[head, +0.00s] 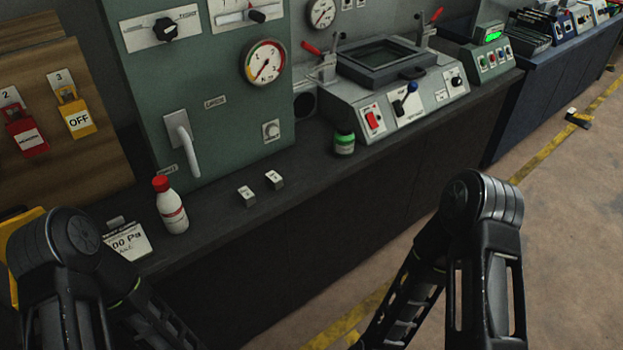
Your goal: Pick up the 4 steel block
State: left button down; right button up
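Two small steel blocks sit apart on the dark bench top, in front of the green cabinet. The left block (246,196) is a little nearer to me than the right block (274,180). Each has a pale top with a small dark mark. The marks are too small to read surely, so I cannot tell which block is the 4. My two arms show at the bottom left and bottom right, with both forearms running out of the bottom edge. Neither gripper is in view, and nothing touches the blocks.
A white bottle with a red cap (172,206) stands left of the blocks. A white card (127,241) lies at the left. A lever handle (182,145) juts from the green cabinet (205,90). The bench around the blocks is clear.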

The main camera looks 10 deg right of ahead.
aim_at(275, 181)
jog(key=i+j, duration=0.15)
jog(key=j, duration=0.15)
jog(key=i+j, duration=0.15)
jog(key=j, duration=0.15)
jog(key=i+j, duration=0.15)
jog(key=j, duration=0.15)
jog(key=z, duration=1.45)
